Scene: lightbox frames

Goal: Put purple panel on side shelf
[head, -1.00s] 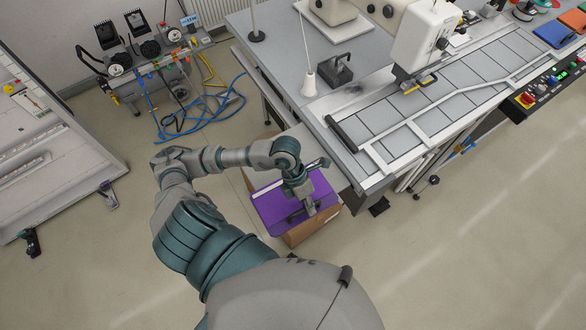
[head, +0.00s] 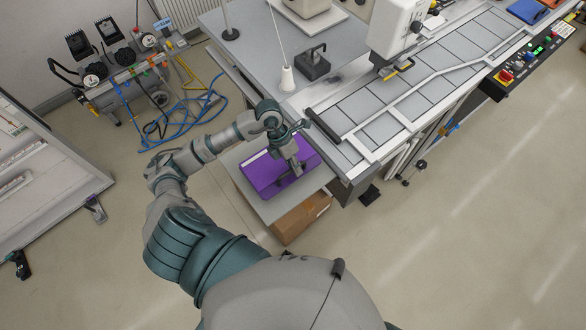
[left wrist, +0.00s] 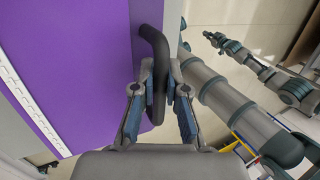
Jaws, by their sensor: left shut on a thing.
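In the left wrist view the panel (left wrist: 85,65) fills the left side, with a pale strip along one edge. My left gripper (head: 298,171) is shut on the panel's black handle; in the left wrist view its fingers (left wrist: 160,88) clasp the handle (left wrist: 155,45) from both sides. My right gripper (left wrist: 213,38) shows small in the left wrist view, its jaws unclear.
A cardboard box (head: 300,218) stands on the floor below the shelf. The worktable (head: 262,45) with a sewing machine (head: 397,28) borders the shelf. A black weight (head: 312,64) and white cone (head: 287,78) stand near its edge. Blue hoses (head: 180,118) lie on the floor.

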